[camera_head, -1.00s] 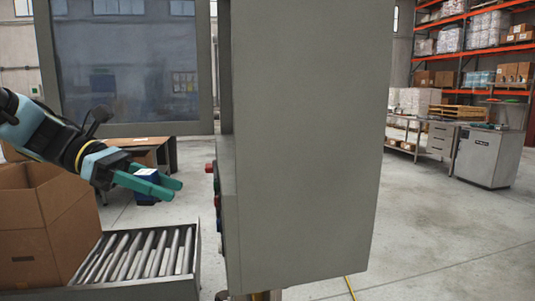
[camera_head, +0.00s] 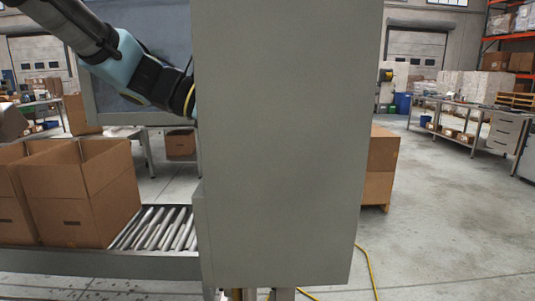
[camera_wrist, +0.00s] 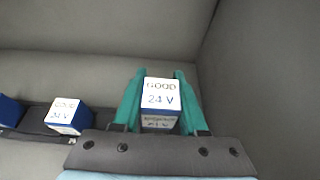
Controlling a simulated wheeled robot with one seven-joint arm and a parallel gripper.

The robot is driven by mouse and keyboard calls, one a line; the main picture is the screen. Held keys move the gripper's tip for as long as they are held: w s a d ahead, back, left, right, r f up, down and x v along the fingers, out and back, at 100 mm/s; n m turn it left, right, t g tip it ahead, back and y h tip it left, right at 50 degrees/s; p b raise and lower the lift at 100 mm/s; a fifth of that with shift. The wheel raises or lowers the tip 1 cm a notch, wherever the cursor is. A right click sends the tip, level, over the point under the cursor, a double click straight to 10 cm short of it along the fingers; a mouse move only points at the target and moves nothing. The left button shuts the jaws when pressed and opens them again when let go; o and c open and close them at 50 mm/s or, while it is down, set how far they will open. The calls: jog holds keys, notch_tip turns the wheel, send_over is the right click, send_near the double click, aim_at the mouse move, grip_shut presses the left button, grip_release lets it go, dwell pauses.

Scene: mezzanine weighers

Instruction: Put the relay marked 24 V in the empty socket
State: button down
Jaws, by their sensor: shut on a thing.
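In the wrist view my gripper (camera_wrist: 160,74) has its green fingers shut on a blue relay (camera_wrist: 161,96) with a white label reading GOOD 24 V. A second blue relay (camera_wrist: 67,115), its label also seeming to read 24 V, sits to the left on a dark strip (camera_wrist: 36,132). Part of another blue block (camera_wrist: 9,110) shows at the left edge. What lies beneath the held relay is hidden, so I cannot tell if it touches a socket. No empty socket shows clearly. In the head view the grey cabinet (camera_head: 285,140) hides my gripper and the relays.
Grey walls (camera_wrist: 245,80) stand behind and right of my gripper in the wrist view. In the head view, open cartons (camera_head: 70,200) stand on a roller conveyor (camera_head: 155,228) at left. A yellow cable (camera_head: 368,260) lies by the cabinet.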

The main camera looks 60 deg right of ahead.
jog(key=shift+f+p, duration=0.35)
jog(key=shift+f, duration=2.1)
jog(key=shift+c, duration=2.2)
grip_release()
